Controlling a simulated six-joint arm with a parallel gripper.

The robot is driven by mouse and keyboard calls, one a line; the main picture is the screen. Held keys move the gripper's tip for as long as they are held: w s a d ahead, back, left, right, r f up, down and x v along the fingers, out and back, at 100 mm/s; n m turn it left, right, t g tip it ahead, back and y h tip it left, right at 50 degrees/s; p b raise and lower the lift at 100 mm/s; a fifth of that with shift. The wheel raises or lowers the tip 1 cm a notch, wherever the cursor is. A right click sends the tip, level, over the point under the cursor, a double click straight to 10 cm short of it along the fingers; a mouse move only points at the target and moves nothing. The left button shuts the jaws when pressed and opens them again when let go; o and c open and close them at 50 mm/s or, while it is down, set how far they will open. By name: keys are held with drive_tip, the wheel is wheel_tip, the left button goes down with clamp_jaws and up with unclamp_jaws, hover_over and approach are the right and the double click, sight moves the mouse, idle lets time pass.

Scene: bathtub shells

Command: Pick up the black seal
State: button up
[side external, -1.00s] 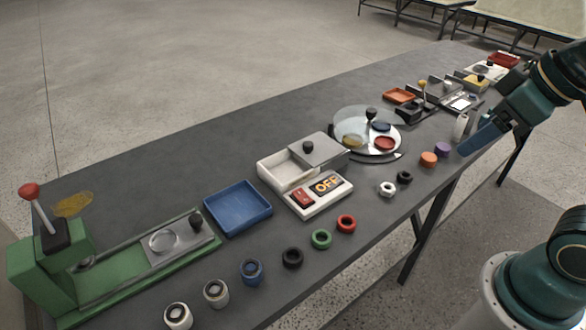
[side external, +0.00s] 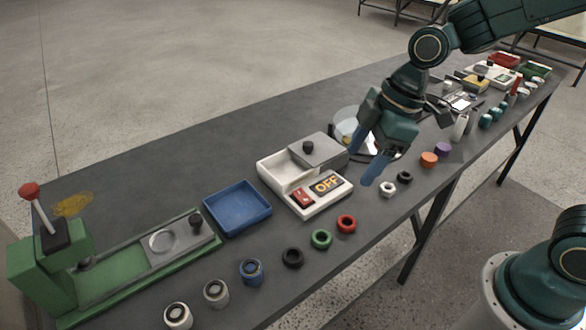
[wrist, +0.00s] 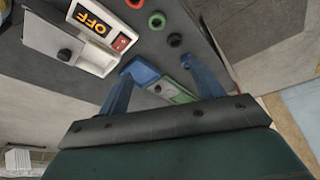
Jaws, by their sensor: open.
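The black seal (side external: 292,257) is a small dark ring lying flat on the grey table, at the left end of a short row with a green ring (side external: 321,239) and a red ring (side external: 346,223). In the wrist view the black seal (wrist: 175,39) lies beyond the fingertips, slightly right of the middle. My gripper (side external: 369,165) is above the table, to the right of and farther back than the seal. Its blue fingers are apart and empty in the wrist view (wrist: 163,66).
The OFF switch box (side external: 318,192) with its sliding lid and a blue tray (side external: 238,207) stand behind the rings. Several cylinders, one a blue-topped one (side external: 252,271), are left of the seal. A white nut (side external: 387,189) and a black nut (side external: 404,177) lie near my gripper.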

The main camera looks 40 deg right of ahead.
drive_tip(key=w+a+f+n+g+y, duration=0.1)
drive_tip(key=w+a+f+n, duration=0.3)
drive_tip(key=f, duration=0.5)
drive_tip(key=shift+a+f+n+g+y, duration=0.3)
drive_tip(key=shift+a+n+g, duration=0.25)
drive_tip(key=shift+a, duration=0.7)
drive_tip(key=shift+s, duration=0.1)
hover_over(293, 254)
drive_tip(key=d, duration=0.3)
drive_tip(key=shift+s+a+f, duration=0.1)
drive_tip(key=shift+a+f, duration=0.05)
drive_tip(key=shift+f, duration=1.85)
drive_tip(key=shift+s+a+f, duration=0.1)
drive_tip(key=shift+f, duration=1.85)
drive_tip(key=shift+x, duration=2.6)
drive_tip(key=shift+w, duration=0.1)
drive_tip(key=c, duration=1.1)
